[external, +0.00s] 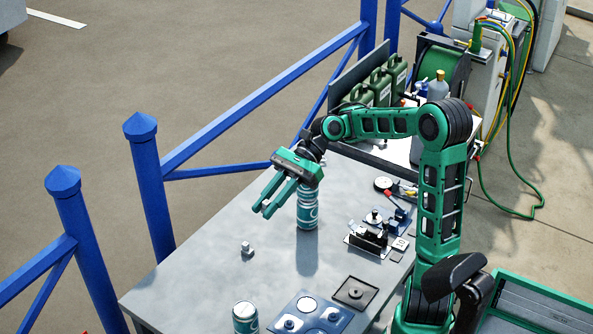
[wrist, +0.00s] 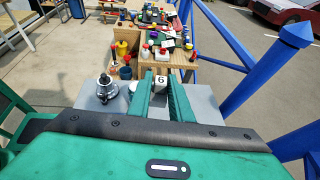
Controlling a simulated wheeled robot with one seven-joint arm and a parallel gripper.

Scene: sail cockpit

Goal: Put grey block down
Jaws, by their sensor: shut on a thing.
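The grey block (wrist: 161,82), with a dark "6" on its face, shows between my fingertips in the wrist view. My gripper (wrist: 164,98) is shut on it. In the external view my gripper (external: 264,209) reaches down and left, with its fingertips above the grey table (external: 190,284). I cannot make out the held block there, and its exact height over the table is unclear. A small grey piece (external: 247,249) stands on the table below the fingertips, apart from them.
A teal-and-white can (external: 307,208) stands close behind my gripper; another can (external: 245,318) is at the front edge. A blue-grey plate (external: 307,314), a dark square tray (external: 355,292) and a black device (external: 369,238) lie to the right. The table's left part is clear. A blue railing (external: 150,185) runs behind.

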